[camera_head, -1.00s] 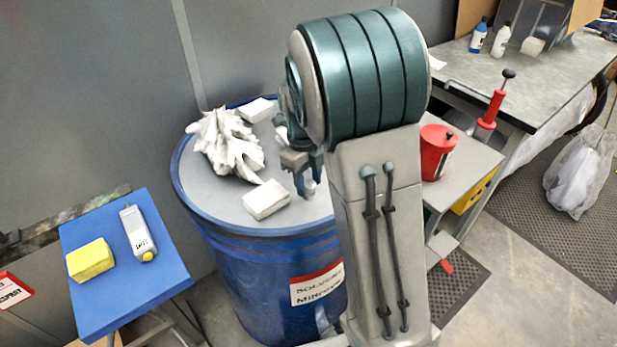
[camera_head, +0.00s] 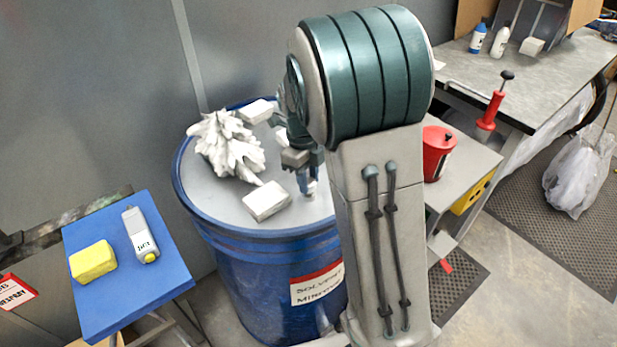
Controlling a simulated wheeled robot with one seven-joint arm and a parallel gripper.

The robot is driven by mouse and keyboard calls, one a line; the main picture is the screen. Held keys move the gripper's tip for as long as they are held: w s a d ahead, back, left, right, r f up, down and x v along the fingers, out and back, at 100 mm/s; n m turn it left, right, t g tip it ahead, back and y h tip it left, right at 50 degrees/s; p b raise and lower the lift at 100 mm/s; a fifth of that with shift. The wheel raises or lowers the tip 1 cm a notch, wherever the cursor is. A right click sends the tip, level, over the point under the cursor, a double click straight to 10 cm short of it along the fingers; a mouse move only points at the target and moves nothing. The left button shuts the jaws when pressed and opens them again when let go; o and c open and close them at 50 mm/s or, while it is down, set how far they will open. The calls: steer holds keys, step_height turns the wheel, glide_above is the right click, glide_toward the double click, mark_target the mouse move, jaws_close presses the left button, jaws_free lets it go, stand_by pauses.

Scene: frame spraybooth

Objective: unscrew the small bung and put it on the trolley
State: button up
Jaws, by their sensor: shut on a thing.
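My gripper (camera_head: 310,189) points down at the right part of the blue drum's grey lid (camera_head: 228,208), partly behind my own arm. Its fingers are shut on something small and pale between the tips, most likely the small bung. The fingers hide most of it, and I cannot tell whether it is still seated in the lid. A grey trolley (camera_head: 462,165) stands to the right of the drum, partly hidden by my arm, with a red can (camera_head: 437,155) on its top.
White blocks (camera_head: 266,201) and a crumpled white rag (camera_head: 228,145) lie on the lid. A workbench (camera_head: 500,75) with a red plunger tool (camera_head: 493,108) is at right.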

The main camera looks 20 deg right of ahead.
steer(key=shift+r+p, duration=1.2)
steer(key=shift+r, duration=0.3)
steer(key=shift+s, duration=0.1)
